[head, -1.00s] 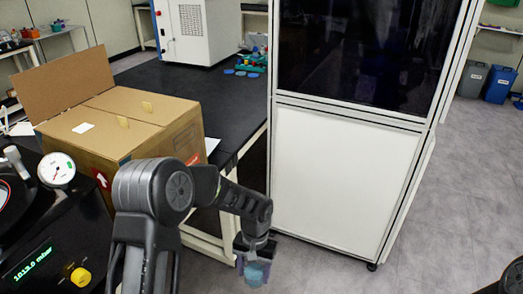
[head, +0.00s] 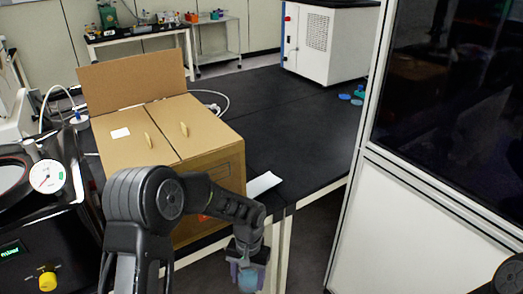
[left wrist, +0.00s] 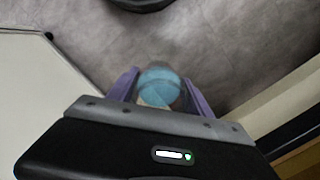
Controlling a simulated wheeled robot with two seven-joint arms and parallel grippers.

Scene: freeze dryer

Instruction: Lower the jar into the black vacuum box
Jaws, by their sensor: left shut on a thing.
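The jar (head: 250,280) has a blue lid or contents and hangs low in front of the table edge. My left gripper (head: 246,266) is shut on it; its purple fingers hold the jar from both sides. In the left wrist view the jar (left wrist: 159,86) shows as a round blue shape between the fingers, with floor beyond it. The black vacuum box (head: 40,245) stands at the left edge, with a round gauge (head: 47,177), a green display and a yellow knob. Its top is partly cut off. Only a dark part of my right arm shows at the lower right; its gripper is out of view.
A tall white cabinet with dark glass (head: 450,110) stands at right. A white machine (head: 328,40) stands at the back.

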